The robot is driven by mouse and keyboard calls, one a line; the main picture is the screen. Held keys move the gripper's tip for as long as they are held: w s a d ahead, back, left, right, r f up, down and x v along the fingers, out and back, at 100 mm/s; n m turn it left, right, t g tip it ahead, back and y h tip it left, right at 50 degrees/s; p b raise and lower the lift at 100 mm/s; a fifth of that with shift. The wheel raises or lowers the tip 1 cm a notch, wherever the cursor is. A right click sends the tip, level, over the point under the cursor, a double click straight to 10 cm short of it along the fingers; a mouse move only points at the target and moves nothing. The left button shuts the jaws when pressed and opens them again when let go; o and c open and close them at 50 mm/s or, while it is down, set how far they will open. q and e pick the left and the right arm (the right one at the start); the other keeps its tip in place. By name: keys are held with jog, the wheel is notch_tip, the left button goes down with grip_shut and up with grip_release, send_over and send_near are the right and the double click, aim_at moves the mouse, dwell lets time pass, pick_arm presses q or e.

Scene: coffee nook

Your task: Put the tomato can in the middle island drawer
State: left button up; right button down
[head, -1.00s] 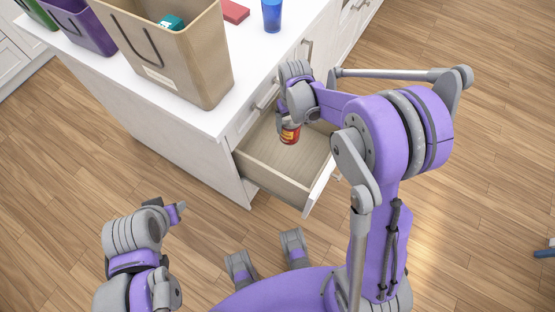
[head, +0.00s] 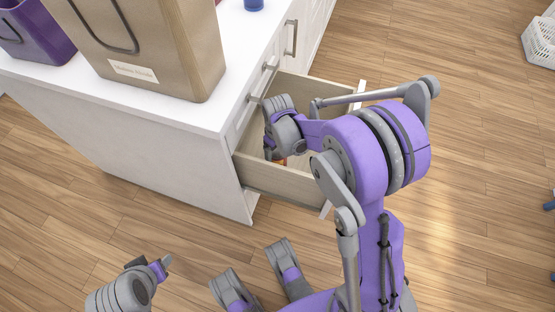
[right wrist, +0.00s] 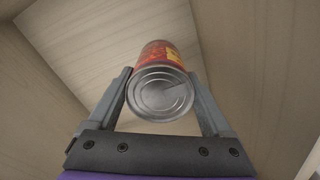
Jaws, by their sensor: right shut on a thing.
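The tomato can (right wrist: 160,60), red and yellow with a silver end, is between the fingers of my right gripper (right wrist: 160,95), which is shut on it. In the head view only a small red-orange bit of the can (head: 280,161) shows below my right gripper (head: 272,155); the rest is hidden. The gripper is inside the open island drawer (head: 275,182), a pale wooden box. In the right wrist view the wooden drawer panels surround the can. Whether the can touches the drawer bottom I cannot tell. My left gripper (head: 163,264) is at the lower left, away from the island.
The white island top (head: 215,120) carries a brown bag (head: 170,50), a purple container (head: 35,35) and a blue cup (head: 253,4). Drawer handles stick out from the island front. Wooden floor around my base is clear; a white basket (head: 541,40) stands at far right.

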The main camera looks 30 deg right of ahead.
jog(key=shift+f+b, duration=0.7)
jog(key=shift+f, duration=2.3)
jog(key=shift+f, duration=0.1)
jog(key=shift+f, duration=0.15)
grip_release()
jog(key=shift+r, duration=0.3)
notch_tip(320, 180, up, 12)
jog(key=p, duration=0.3)
